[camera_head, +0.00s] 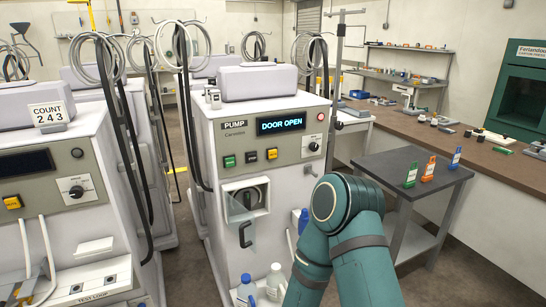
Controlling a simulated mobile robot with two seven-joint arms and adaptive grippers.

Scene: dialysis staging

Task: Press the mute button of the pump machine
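The pump machine (225,140) stands in the middle, labelled PUMP, with a lit display (281,124) reading DOOR OPEN. Under the display is a row of small buttons: a green button (229,161), a dark one (251,157) and a yellow-orange button (272,154). Their lettering is too small to read, so I cannot tell for sure which is mute. A round knob (314,146) sits right of them. Below is a recess with a round pump part and a clear door with a dark handle (245,234). My teal arm bends in front of the machine's lower right; neither gripper shows.
Another machine (88,150) with a COUNT 243 sign (47,115) stands close at left. A dark side table (415,172) with green, orange and blue tagged items stands right. Bottles (274,277) stand at the machine's foot. A long brown counter (480,155) runs along the right.

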